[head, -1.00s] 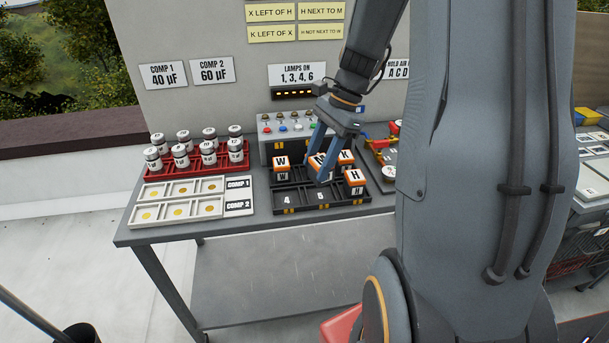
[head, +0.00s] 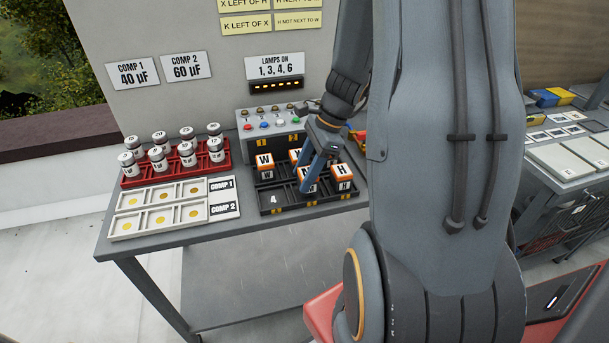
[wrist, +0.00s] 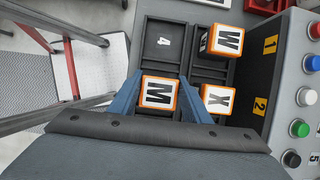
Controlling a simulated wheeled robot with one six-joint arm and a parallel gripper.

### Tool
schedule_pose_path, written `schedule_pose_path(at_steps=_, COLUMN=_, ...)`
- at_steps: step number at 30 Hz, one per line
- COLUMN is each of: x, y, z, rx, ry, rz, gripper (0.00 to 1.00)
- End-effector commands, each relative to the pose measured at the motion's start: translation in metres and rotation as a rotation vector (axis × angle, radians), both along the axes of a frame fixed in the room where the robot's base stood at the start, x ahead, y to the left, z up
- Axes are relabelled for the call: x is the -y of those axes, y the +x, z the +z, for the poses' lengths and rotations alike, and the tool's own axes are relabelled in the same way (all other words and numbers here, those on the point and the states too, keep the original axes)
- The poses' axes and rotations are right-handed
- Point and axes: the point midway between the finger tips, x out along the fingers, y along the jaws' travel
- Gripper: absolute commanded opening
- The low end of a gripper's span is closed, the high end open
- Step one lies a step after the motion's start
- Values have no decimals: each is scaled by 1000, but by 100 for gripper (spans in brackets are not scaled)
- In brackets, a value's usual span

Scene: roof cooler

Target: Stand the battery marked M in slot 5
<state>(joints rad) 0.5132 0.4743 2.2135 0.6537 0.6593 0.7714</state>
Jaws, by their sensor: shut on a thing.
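The battery marked M (wrist: 158,93) is a white block with an orange-edged top, upright between the two blue fingers of my gripper (wrist: 166,105). In the head view my gripper (head: 318,168) has it at slot 5 in the front row of the black tray (head: 285,208), between empty slot 4 (wrist: 163,42) and the battery marked H (head: 342,175). It looks about level with H. I cannot tell whether it rests on the slot floor.
A grey box with coloured buttons (head: 270,125) stands right behind the tray. To the left are a red rack (head: 180,168) of several white cylinders and white trays (head: 160,207) with yellow discs. My arm hides the area right of the tray.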

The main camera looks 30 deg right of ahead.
Motion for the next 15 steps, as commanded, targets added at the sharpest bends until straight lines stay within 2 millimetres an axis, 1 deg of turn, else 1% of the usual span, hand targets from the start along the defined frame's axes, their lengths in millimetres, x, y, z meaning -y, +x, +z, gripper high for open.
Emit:
schedule_pose_path(at_steps=1, x=0, y=0, z=-5, rx=-1, ry=0, rz=-1, gripper=12)
schedule_pose_path(at_steps=4, x=0, y=0, z=-10, rx=0, ry=0, rz=0, gripper=12)
schedule_pose_path(at_steps=15, x=0, y=0, z=-14, rx=0, ry=-1, rz=1, gripper=12)
